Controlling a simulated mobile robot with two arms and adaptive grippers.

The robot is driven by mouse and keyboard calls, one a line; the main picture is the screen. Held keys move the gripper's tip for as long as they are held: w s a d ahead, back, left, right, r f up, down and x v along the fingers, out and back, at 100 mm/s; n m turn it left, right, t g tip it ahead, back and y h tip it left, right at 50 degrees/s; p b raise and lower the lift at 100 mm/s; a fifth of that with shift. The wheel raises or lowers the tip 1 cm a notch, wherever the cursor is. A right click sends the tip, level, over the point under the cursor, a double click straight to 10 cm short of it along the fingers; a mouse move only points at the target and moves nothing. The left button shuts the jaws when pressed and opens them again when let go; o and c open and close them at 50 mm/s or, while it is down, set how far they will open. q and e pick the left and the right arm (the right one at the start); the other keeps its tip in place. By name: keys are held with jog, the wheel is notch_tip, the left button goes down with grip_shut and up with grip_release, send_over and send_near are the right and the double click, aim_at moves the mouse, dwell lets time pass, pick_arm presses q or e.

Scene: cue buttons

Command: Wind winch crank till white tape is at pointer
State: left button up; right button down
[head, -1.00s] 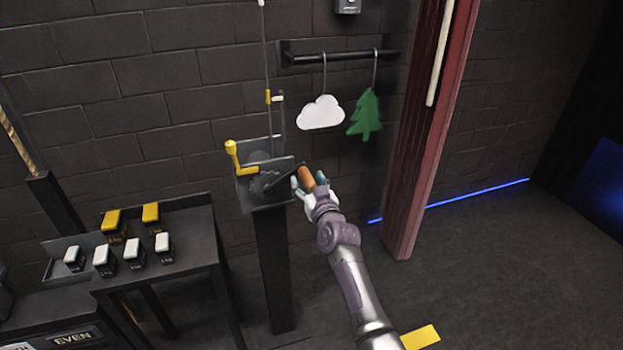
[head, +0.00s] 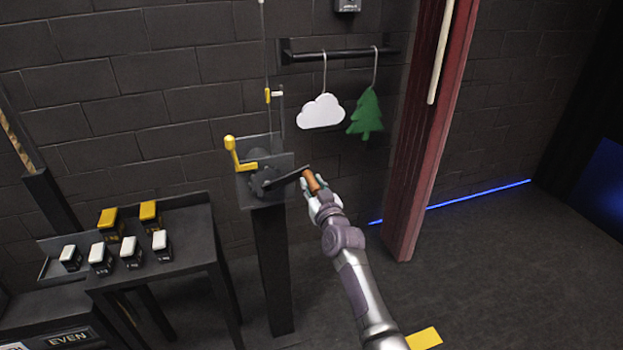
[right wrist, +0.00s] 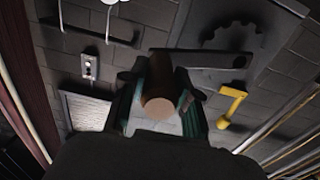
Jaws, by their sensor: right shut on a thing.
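The winch (head: 262,180), a dark geared drum on a plate, sits on a black post. Its crank arm (head: 290,178) points right and slightly up. My right gripper (head: 311,187) is shut on the orange-brown crank handle (head: 312,179); the handle also shows end-on between the fingers in the right wrist view (right wrist: 160,105). Above the winch, a yellow piece (head: 267,96) sits on the thin line, with a small white piece (head: 278,94) close at its right at nearly the same height. I cannot tell which is tape or pointer. My left gripper is not in view.
A yellow lever (head: 238,158) stands left of the drum. A white cloud (head: 321,112) and a green tree (head: 366,112) hang from a wall rail. A dark table (head: 180,270) with yellow and white blocks stands left. A red post (head: 428,130) is at right.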

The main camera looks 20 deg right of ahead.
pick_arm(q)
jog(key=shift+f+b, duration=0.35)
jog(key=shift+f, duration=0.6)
pick_arm(e)
notch_tip(320, 180, down, 3)
jog(key=shift+d+f, duration=0.1)
jog(key=shift+d, duration=0.05)
pick_arm(q)
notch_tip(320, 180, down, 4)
jog(key=b, duration=0.4)
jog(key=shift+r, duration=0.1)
pick_arm(e)
jog(key=f, duration=0.2)
jog(key=a+f, duration=0.1)
jog(key=f, duration=0.2)
jog(key=shift+a+f, duration=0.1)
jog(key=shift+a, duration=0.1)
